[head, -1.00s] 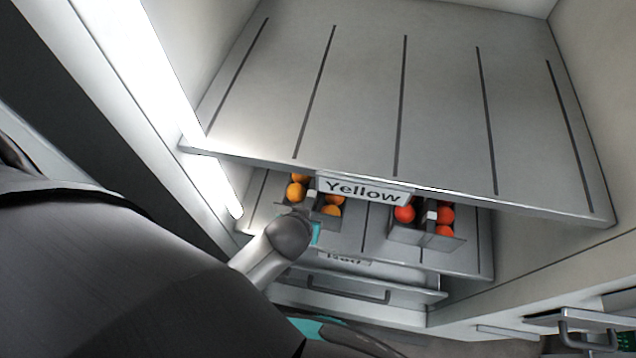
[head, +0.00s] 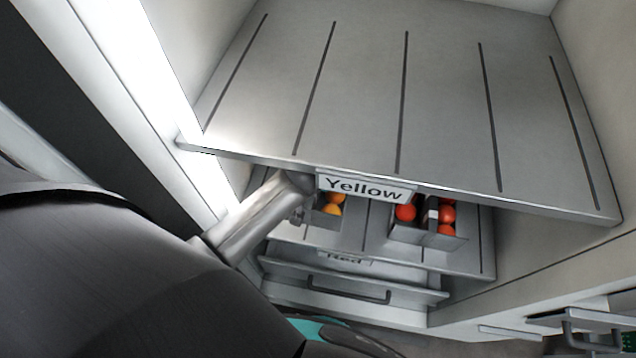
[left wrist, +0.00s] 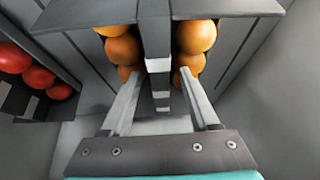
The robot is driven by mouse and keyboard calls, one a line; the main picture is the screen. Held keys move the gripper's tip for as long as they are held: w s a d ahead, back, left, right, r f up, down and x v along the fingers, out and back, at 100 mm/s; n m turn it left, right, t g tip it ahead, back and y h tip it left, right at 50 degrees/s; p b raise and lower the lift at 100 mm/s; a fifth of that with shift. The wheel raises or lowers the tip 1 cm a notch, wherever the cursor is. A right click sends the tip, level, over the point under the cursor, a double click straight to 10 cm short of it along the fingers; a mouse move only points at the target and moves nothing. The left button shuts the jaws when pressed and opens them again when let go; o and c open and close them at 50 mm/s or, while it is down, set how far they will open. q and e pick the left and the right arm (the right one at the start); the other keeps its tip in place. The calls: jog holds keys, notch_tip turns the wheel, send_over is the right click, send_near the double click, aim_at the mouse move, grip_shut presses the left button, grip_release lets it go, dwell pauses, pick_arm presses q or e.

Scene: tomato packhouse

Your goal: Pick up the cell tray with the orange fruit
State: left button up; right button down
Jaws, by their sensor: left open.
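The cell tray with orange fruit (head: 323,222) is a grey tray on the lower shelf, under the upper shelf's front edge. My left arm hides its left part in the head view. In the left wrist view the tray (left wrist: 232,8) shows orange fruit in two rows, with a grey central divider (left wrist: 157,45) between them. My left gripper (left wrist: 162,74) is open, with one finger on each side of the divider. A gap shows between fingers and divider; I cannot tell whether either touches the fruit. My right gripper is not in view.
A tray of red fruit (head: 428,234) stands to the right on the same lower shelf. The empty slotted upper shelf (head: 400,100), labelled Yellow (head: 366,188), overhangs both trays. A Red label (head: 345,259) and a drawer handle (head: 348,290) are below. A bright side post is at left.

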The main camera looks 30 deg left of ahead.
pick_arm(q)
jog(key=shift+w+a, duration=0.2)
jog(key=shift+w, duration=0.5)
jog(key=shift+w+f+b, duration=0.15)
jog(key=shift+f+b, duration=0.15)
jog(key=shift+f, duration=0.2)
grip_shut()
dwell(0.6)
